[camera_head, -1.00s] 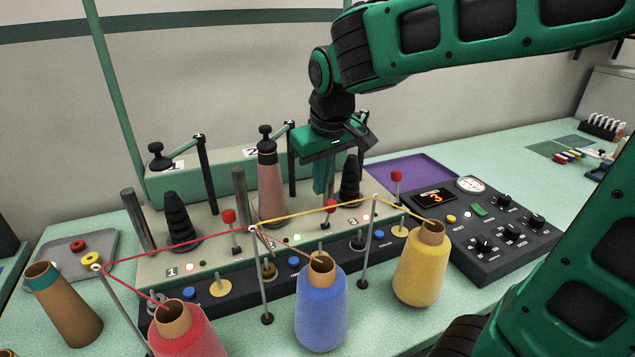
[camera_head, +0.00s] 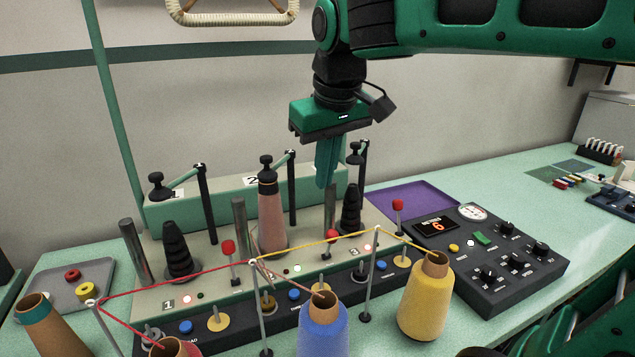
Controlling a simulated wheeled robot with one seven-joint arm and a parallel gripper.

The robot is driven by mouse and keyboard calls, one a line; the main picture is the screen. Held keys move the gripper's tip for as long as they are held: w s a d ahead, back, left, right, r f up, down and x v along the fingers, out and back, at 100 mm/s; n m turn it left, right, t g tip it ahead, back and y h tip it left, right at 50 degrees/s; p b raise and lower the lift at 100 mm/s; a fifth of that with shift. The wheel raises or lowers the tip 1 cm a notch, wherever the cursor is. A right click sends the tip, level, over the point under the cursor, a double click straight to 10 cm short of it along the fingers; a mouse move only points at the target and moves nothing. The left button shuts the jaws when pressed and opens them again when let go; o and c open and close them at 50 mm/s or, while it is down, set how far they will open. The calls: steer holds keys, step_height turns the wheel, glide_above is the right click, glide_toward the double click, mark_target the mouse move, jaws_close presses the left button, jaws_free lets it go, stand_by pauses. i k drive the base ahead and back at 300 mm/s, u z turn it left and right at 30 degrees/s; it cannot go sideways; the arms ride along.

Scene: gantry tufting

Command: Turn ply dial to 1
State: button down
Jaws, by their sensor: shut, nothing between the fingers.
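The dark control panel (camera_head: 530,285) lies at the right on the table and carries several black knobs. One knob is at the back (camera_head: 507,228), one at the right (camera_head: 540,249), one in the middle (camera_head: 517,260) and one at the front left (camera_head: 487,275). Their labels are too small to read, so I cannot tell which is the ply dial. The panel's display (camera_head: 436,226) shows a red digit that looks like 6. My gripper (camera_head: 325,184) is shut and empty, pointing down above the back of the winding machine, well left of the panel.
The winding machine (camera_head: 225,267) holds a pink cone (camera_head: 271,222) and black spindles, with posts and red-knobbed levers. Red, blue (camera_head: 322,330) and yellow (camera_head: 425,300) yarn cones stand in front, with threads strung across. A purple tray (camera_head: 415,200) lies behind the panel.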

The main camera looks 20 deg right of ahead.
mark_target(540, 249)
steer(key=k, duration=1)
